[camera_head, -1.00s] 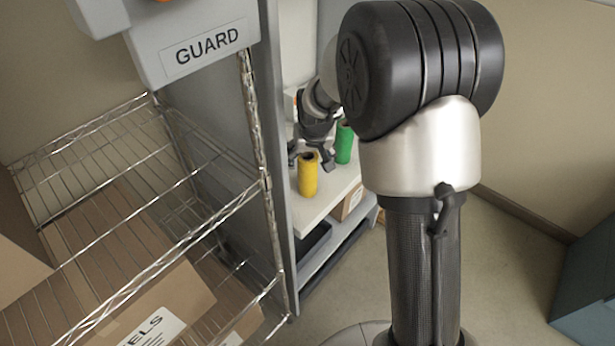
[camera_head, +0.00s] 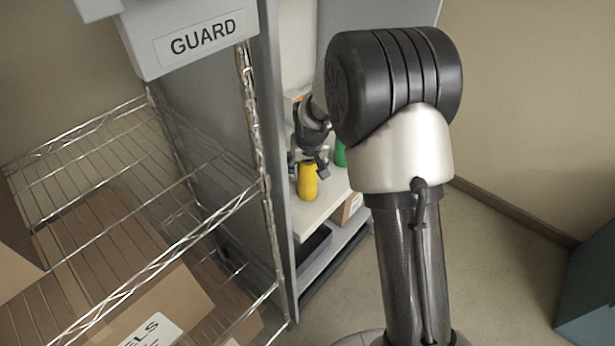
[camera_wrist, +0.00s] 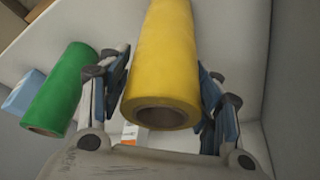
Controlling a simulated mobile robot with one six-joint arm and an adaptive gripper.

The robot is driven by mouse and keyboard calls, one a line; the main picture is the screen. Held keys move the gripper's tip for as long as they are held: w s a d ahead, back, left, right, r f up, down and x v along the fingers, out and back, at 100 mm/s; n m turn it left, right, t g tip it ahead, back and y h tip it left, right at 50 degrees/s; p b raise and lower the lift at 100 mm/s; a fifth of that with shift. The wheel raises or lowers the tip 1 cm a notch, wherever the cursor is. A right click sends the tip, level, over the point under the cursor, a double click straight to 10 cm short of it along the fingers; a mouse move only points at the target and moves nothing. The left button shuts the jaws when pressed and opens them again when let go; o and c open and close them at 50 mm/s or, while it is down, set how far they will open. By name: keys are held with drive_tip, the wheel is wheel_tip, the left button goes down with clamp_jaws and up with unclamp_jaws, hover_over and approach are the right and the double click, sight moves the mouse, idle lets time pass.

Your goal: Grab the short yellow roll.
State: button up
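The short yellow roll (camera_head: 308,183) stands upright on the white shelf in the head view. In the wrist view the yellow roll (camera_wrist: 165,70) lies between my two fingers, with its hollow end facing the camera. My gripper (camera_head: 309,163) is at the upper part of the roll. In the wrist view my gripper (camera_wrist: 162,98) is open, with a finger on each side of the roll. The left finger is close to the roll, and a small gap seems to show on the right; contact is not clear.
A green roll (camera_wrist: 60,88) stands just left of my gripper in the wrist view; in the head view the green roll (camera_head: 340,154) is partly hidden by my arm. A wire rack (camera_head: 150,215) with cardboard boxes is at left. A grey GUARD panel (camera_head: 200,38) hangs above it.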

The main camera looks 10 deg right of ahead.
drive_tip(key=c, duration=1)
drive_tip(key=shift+r, duration=0.1)
